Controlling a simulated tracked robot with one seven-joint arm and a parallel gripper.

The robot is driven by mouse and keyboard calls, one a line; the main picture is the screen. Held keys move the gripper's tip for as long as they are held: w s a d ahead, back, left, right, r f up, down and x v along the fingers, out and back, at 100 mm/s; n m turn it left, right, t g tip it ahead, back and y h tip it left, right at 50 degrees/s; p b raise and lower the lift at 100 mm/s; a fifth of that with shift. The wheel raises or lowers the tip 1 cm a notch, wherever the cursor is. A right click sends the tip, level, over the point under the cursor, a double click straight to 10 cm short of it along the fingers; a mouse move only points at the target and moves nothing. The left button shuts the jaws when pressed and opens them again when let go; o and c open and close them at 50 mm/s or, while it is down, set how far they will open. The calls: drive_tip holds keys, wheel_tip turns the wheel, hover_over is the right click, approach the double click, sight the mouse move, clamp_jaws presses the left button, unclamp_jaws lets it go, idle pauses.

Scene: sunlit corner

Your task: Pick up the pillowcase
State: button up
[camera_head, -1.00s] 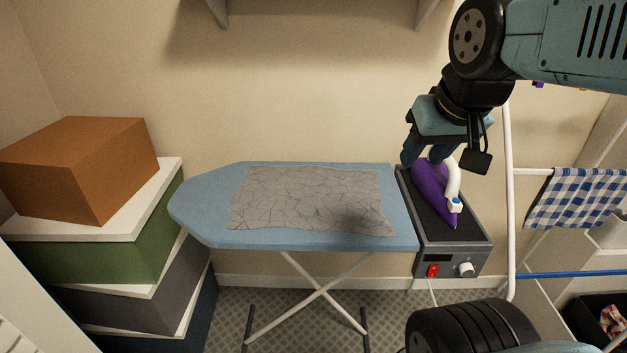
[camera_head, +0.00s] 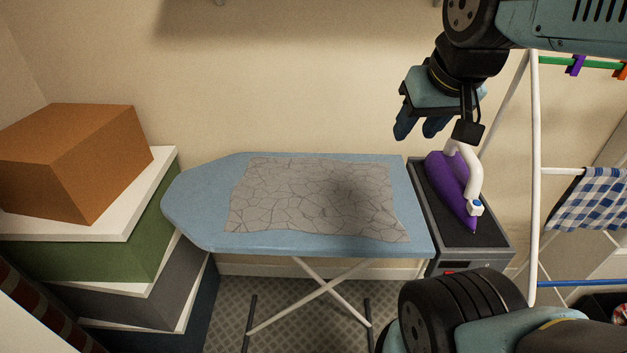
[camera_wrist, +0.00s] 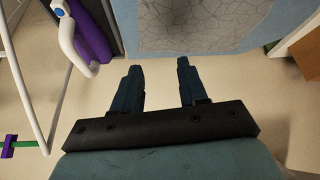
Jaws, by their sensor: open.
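The pillowcase (camera_head: 312,200) is a grey cloth with a dark crease-like line pattern. It lies spread flat on the blue ironing board (camera_head: 200,200), and a shadow falls on its right part. It also shows at the top of the wrist view (camera_wrist: 200,22). My gripper (camera_head: 418,130) is open and empty. It is above and behind the board's right end, to the right of the pillowcase and apart from it. In the wrist view its two dark fingers (camera_wrist: 160,75) are spread, with the wall behind them.
A purple iron (camera_head: 450,185) with a white handle stands on a dark stand (camera_head: 490,235) at the board's right end, close below my gripper. A white drying rack (camera_head: 535,150) with a checked cloth (camera_head: 590,200) is at right. Stacked boxes (camera_head: 90,240) stand at left.

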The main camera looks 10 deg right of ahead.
drive_tip(key=o, duration=0.3)
drive_tip(key=shift+w+a, duration=0.15)
drive_tip(key=shift+w, duration=0.15)
drive_tip(key=o, duration=0.5)
drive_tip(key=shift+n+g, duration=0.6)
drive_tip(key=shift+n, duration=0.3)
drive_tip(key=w, duration=0.1)
drive_tip(key=w+a+f, duration=0.1)
drive_tip(key=w, duration=0.2)
drive_tip(key=shift+w+a+f, duration=0.15)
drive_tip(key=n+g, duration=0.4)
drive_tip(key=n, duration=0.3)
hover_over(318, 191)
wheel_tip(318, 191, down, 15)
drive_tip(key=shift+w+f, duration=0.1)
drive_tip(key=shift+f, duration=4.95)
drive_tip(key=shift+c, duration=0.2)
